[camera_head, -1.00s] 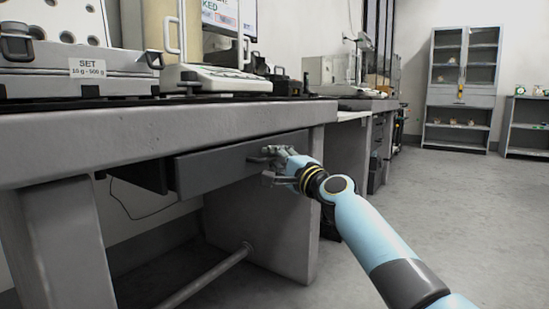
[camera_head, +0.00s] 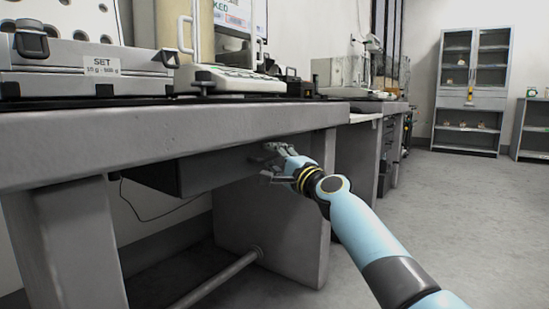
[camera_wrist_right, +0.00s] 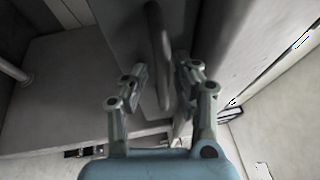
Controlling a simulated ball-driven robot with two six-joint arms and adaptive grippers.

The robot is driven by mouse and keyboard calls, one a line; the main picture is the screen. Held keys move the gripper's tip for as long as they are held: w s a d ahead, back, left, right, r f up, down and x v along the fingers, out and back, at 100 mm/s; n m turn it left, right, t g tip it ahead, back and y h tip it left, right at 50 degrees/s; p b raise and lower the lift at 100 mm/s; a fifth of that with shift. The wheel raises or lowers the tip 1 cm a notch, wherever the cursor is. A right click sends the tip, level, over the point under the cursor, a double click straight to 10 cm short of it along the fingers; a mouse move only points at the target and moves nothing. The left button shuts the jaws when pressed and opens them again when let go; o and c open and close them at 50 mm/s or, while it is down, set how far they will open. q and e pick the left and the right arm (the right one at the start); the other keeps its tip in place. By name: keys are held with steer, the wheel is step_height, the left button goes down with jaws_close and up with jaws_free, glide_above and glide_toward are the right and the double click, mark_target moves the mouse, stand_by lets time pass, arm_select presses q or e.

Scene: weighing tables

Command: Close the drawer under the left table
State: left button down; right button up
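The grey drawer (camera_head: 212,171) hangs under the left table (camera_head: 150,135), its front now close beneath the tabletop edge. My right gripper (camera_head: 270,163) is at the right part of the drawer front. In the right wrist view, the drawer's bar handle (camera_wrist_right: 159,45) lies between the two spread fingers of my right gripper (camera_wrist_right: 160,72). The fingers look apart, with gaps beside the handle; contact with the drawer front is unclear. My left gripper is out of view.
A grey case labelled SET (camera_head: 85,68) and a scale (camera_head: 230,82) stand on the table. A table leg (camera_head: 290,230) and a low crossbar (camera_head: 220,277) are below. Open floor (camera_head: 460,220) lies to the right, with a cabinet (camera_head: 472,90) behind.

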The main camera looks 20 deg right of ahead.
steer(key=v, duration=1.2)
steer(key=shift+r, duration=0.1)
